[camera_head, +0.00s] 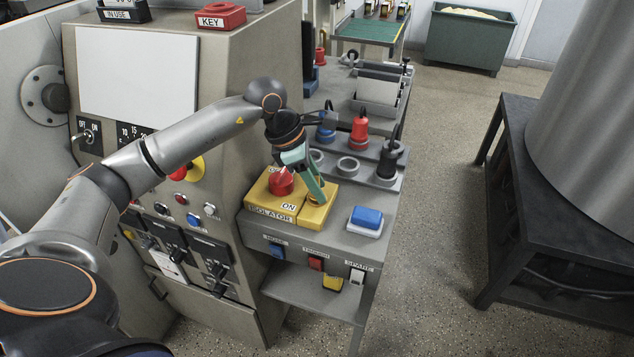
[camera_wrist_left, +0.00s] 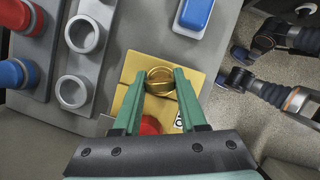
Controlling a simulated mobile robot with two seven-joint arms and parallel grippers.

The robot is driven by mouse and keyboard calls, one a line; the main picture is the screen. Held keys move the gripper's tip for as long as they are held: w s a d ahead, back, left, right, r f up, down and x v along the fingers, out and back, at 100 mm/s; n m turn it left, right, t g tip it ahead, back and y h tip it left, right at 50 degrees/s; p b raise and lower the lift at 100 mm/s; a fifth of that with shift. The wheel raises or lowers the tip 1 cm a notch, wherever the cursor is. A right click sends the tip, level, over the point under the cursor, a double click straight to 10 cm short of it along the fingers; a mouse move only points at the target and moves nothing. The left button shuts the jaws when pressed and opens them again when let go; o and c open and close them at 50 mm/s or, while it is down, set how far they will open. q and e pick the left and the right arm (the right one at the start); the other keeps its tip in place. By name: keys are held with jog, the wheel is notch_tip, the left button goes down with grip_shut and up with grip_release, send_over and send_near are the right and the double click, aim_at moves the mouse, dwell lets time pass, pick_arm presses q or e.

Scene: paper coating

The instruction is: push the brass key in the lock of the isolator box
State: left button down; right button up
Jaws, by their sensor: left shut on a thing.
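The yellow isolator box (camera_head: 262,204) sits on the grey bench, with a red rotary knob (camera_head: 282,181) and an ON label on top. My left gripper (camera_head: 316,193) reaches down over the right part of the box, its green fingers tilted. In the left wrist view the fingers are shut on the round brass key (camera_wrist_left: 160,82), one on each side, over the yellow box (camera_wrist_left: 133,66). The fingers mostly hide the key in the head view. The lock is hidden beneath it, and I cannot tell how deep the key sits. My right gripper is not in view.
A blue button on a white base (camera_head: 366,219) stands right of the box. Grey ring holders (camera_head: 348,166) and blue, red (camera_head: 360,129) and black handled tools stand behind. The machine panel (camera_head: 225,120) rises at left. Open floor lies right of the bench.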

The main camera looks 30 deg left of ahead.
pick_arm(q)
jog(key=shift+f, duration=0.3)
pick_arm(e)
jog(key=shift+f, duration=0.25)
pick_arm(q)
jog(key=shift+c, duration=1.9)
grip_release()
jog(key=v, duration=0.2)
jog(key=shift+a+r, duration=0.1)
jog(key=shift+r, duration=0.2)
jog(key=v, duration=1)
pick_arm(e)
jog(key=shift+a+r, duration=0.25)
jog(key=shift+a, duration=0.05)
pick_arm(q)
jog(key=shift+f, duration=0.1)
